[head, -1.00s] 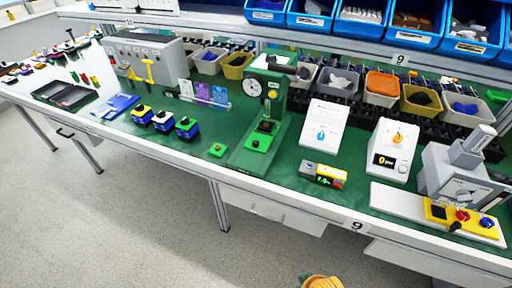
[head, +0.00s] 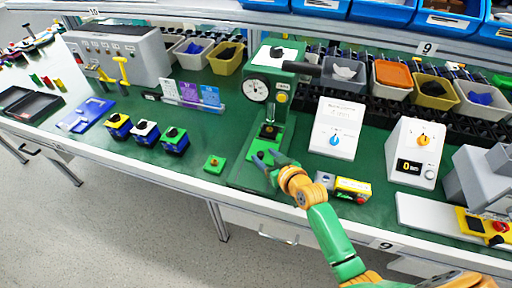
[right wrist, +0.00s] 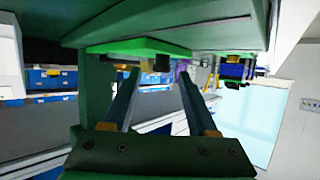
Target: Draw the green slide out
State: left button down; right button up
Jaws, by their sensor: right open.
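The green slide (head: 257,161) is a bright green plate at the front of the base of the dark green press (head: 262,105). My right gripper (head: 271,162) is at the slide's front right, its fingers reaching towards it and partly covering it. In the right wrist view the slide (right wrist: 140,46) shows near the top, with a small dark knob (right wrist: 162,62) below it. My right gripper (right wrist: 158,76) is open there, its fingers apart with the knob showing between their tips. I cannot tell whether they touch it. My left gripper is out of view.
A small green block (head: 214,165) lies left of the press. White boxes with a blue knob (head: 334,140) and an orange knob (head: 423,141) stand further right. Bins line the back.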

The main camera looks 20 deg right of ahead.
aim_at(260, 153)
jog(key=shift+b+x, duration=0.35)
jog(key=shift+x, duration=1.45)
jog(key=shift+s, duration=0.25)
grip_shut()
jog(key=shift+a+r, duration=0.1)
